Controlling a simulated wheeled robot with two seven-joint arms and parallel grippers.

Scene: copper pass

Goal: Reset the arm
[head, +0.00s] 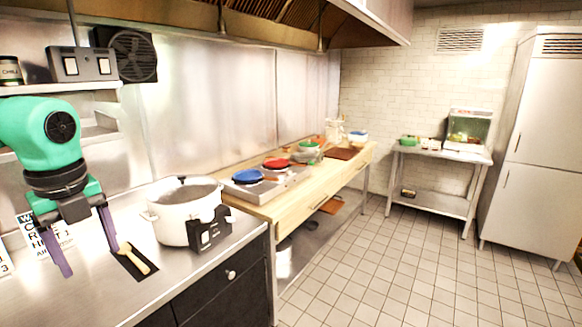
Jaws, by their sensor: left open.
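My left arm comes in from the left with a green housing. Its gripper (90,258) points down over the steel counter (105,290), with two purple fingers spread wide and nothing seen between them. The right finger is close to a wooden-handled tool (136,259) on a dark mat; I cannot tell whether they touch. A white pot (184,212) with a dark control box on its front stands right of the gripper. My right gripper is not in view.
A wooden table (290,207) beyond the counter holds blue (247,176) and red (276,163) round items and bowls. A steel side table (436,157) and a tall fridge (535,150) stand at the back right. The tiled floor (430,265) is clear. A shelf (60,89) hangs at left.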

